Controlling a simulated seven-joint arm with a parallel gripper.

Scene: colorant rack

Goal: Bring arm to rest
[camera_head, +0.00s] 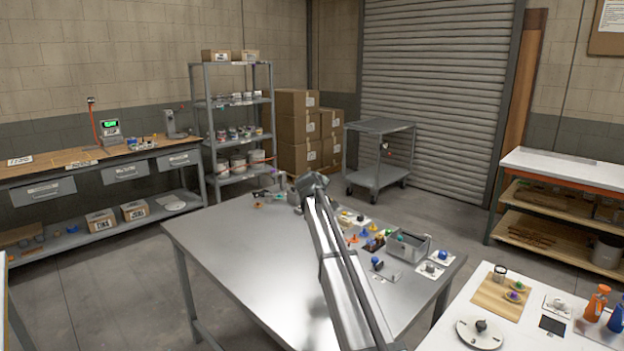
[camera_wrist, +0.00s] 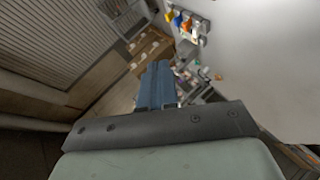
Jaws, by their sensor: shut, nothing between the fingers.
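My arm (camera_head: 345,275) reaches from the bottom of the head view out over the grey metal table (camera_head: 240,240). Its far end shows near the table's back edge, and the fingers cannot be made out there. In the wrist view my gripper (camera_wrist: 157,68) points out into the room with its two blue-grey fingers together. Nothing shows between them. The tilted wrist view has a pale table surface at the right and the shutter at the upper left.
Small coloured items, a grey open bin (camera_head: 408,247) and white cards lie along the table's right side. The table's left part is clear. A shelf rack (camera_head: 193,130), stacked cartons (camera_head: 297,118) and a grey cart (camera_head: 378,127) stand behind. A white side table (camera_head: 455,315) is at lower right.

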